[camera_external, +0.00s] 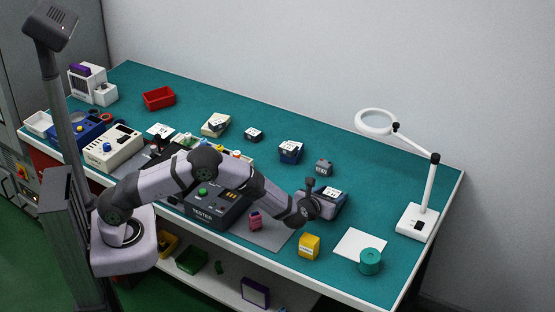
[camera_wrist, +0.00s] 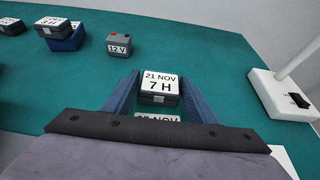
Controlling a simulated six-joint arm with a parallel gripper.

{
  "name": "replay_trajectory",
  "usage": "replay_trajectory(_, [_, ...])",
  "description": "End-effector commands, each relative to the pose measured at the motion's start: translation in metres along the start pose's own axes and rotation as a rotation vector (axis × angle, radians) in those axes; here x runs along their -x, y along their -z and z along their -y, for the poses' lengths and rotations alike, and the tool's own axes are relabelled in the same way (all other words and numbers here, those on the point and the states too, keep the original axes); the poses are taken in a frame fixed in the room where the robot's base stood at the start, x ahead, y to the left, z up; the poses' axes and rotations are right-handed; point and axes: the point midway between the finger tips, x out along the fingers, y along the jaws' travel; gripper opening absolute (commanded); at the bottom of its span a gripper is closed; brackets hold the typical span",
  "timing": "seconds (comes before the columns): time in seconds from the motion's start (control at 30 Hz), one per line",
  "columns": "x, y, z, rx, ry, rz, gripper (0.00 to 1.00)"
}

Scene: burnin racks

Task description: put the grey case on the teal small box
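The grey case (camera_wrist: 159,87), labelled "21 NOV 7 H", is between my gripper's blue fingers in the wrist view, its sides close against them. My gripper (camera_external: 331,203) is low over the right part of the bench in the external view, with a white label showing at its fingers. Whether case and box touch is unclear.
A small grey 12 V block (camera_external: 324,167) and a blue box with a labelled case (camera_external: 290,152) stand behind my gripper. A yellow box (camera_external: 309,246), a white sheet (camera_external: 360,245) and a teal round tin (camera_external: 370,262) are in front. A magnifier lamp (camera_external: 417,222) stands at right.

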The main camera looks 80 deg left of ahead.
Motion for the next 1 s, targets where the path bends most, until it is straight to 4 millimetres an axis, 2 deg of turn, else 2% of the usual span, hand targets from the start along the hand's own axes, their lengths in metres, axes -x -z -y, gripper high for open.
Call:
replay_trajectory(0.5, [0.004, -0.004, 0.001, 0.000, 0.001, 0.000, 0.62])
replay_trajectory(0.67, [0.024, -0.003, 0.001, 0.000, 0.003, 0.001, 0.62])
replay_trajectory(1.0, [0.085, -0.002, 0.001, 0.000, 0.004, 0.001, 0.62])
